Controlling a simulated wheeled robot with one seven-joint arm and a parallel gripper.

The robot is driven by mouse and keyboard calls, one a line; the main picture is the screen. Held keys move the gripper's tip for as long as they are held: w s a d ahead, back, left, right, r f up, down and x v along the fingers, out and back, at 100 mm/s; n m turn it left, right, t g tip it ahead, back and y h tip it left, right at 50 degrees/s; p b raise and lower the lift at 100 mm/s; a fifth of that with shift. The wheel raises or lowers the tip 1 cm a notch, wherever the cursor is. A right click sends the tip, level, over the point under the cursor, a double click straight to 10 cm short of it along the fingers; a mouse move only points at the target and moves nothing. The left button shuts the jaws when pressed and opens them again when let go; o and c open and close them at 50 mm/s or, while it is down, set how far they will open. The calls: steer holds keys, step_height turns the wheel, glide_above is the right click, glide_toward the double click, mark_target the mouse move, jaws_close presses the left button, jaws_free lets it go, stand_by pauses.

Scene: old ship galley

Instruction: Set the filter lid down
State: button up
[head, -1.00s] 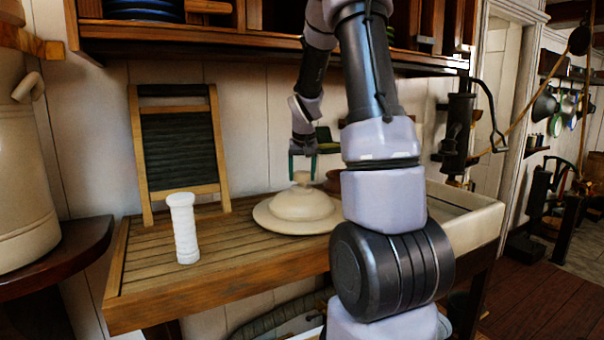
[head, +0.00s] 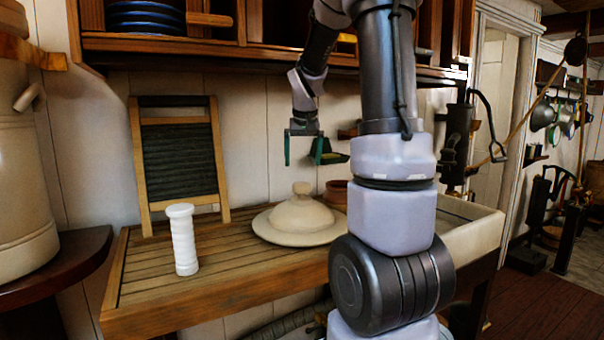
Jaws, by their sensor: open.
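The filter lid (head: 298,217) is a cream, domed lid with a wide brim and a round knob. It rests on the slatted wooden drainboard (head: 145,282), right of the middle. My gripper (head: 302,162) has two dark green fingers and is open and empty. It hangs above the lid, with a visible gap between the fingers and the knob. The large cream crock (head: 22,175) at the far left may be the filter; its top is cut off by the picture edge.
A white ribbed cylinder (head: 183,240) stands upright on the drainboard's left part. A washboard (head: 181,160) leans on the wall behind it. A reddish bowl (head: 337,191) sits behind the lid. A pale sink (head: 470,225) is at right, partly behind my arm. Shelves hang above.

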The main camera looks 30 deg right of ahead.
steer(key=s+a+r+t+y, duration=0.1)
steer(key=s+a+r, duration=0.2)
steer(key=s+a, duration=0.5)
steer(key=s+a+r+t+y, duration=0.2)
steer(key=s+a, duration=0.5)
steer(key=s, duration=0.9)
steer(key=shift+s+a+r+y, duration=0.15)
steer(key=shift+a+r+y, duration=0.2)
steer(key=shift+r, duration=0.5)
